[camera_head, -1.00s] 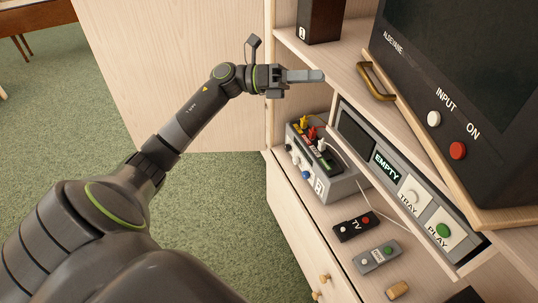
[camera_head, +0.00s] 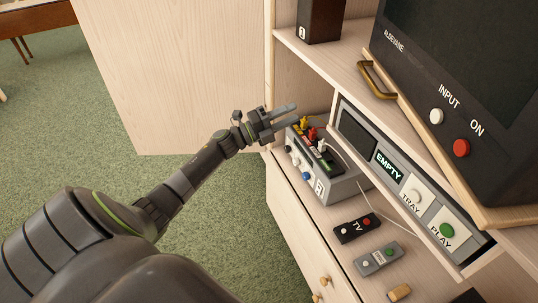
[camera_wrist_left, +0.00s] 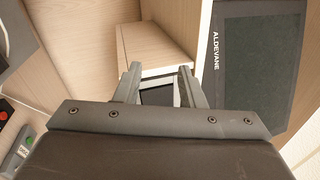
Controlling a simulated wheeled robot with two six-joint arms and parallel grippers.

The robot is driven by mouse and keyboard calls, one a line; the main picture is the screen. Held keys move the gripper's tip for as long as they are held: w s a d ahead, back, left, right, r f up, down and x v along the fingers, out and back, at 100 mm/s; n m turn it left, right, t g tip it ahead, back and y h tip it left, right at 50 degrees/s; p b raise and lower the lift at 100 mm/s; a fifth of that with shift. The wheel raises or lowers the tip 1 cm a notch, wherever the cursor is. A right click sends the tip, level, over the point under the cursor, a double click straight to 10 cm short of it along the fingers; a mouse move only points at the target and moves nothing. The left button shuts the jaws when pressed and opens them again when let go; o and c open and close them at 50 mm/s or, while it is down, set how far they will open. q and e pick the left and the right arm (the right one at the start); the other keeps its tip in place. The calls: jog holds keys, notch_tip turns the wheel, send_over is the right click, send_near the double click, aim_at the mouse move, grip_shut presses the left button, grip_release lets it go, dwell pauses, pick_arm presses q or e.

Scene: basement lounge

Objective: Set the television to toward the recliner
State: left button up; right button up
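The television (camera_head: 460,90) is a dark set marked ALDEVANE, with a white INPUT button and a red ON button. It stands at the right on a wooden board (camera_head: 414,119) with a brass handle (camera_head: 376,81) at its near left corner. The television also shows at the right of the left wrist view (camera_wrist_left: 265,65). My left gripper (camera_head: 293,113) is open and empty, left of and below the handle, near the grey box with plugs. Its two spread fingers show in the left wrist view (camera_wrist_left: 160,75). No recliner shows, and my right gripper is out of view.
A grey box (camera_head: 343,187) with coloured plugs sits on the lower shelf. A player (camera_head: 389,167) reading EMPTY has TRAY and PLAY buttons. A TV remote (camera_head: 356,228) and a grey remote (camera_head: 378,258) lie in front. A dark speaker-like box (camera_head: 320,20) stands above; a pale panel (camera_head: 180,70) is at left.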

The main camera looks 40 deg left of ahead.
pick_arm(q)
jog(key=s+a+f+n+y, duration=0.1)
jog(key=a+f+n+y, duration=0.1)
jog(key=f, duration=0.6)
jog(key=s+a+f+n+y, duration=0.1)
jog(key=a+f+n+y, duration=0.1)
jog(key=f+n+y, duration=0.3)
notch_tip(320, 180, down, 3)
jog(key=shift+s+a+f+n+b, duration=0.1)
jog(key=shift+s+a+n+b, duration=0.2)
jog(key=shift+n, duration=0.9)
jog(key=shift+w, duration=0.1)
jog(key=s+f+n+g+y, duration=0.3)
jog(key=s+f+n+g, duration=0.15)
jog(key=s+f, duration=0.75)
jog(key=s+f+n+g+y, duration=0.3)
jog(key=s+f+n, duration=0.35)
jog(key=f, duration=0.95)
jog(key=s+d+f+n+g, duration=0.2)
jog(key=s+d+f+g, duration=0.1)
jog(key=s, duration=0.8)
jog(key=s+d+f+n+g, duration=0.2)
jog(key=s+f, duration=0.4)
jog(key=s, duration=0.5)
jog(key=s+d+f+n+g, duration=0.2)
jog(key=s+d+f+g, duration=0.2)
jog(key=s, duration=0.6)
jog(key=shift+s+d+f+n+h, duration=0.3)
jog(key=shift+s+d+f, duration=0.15)
jog(key=shift+f, duration=0.25)
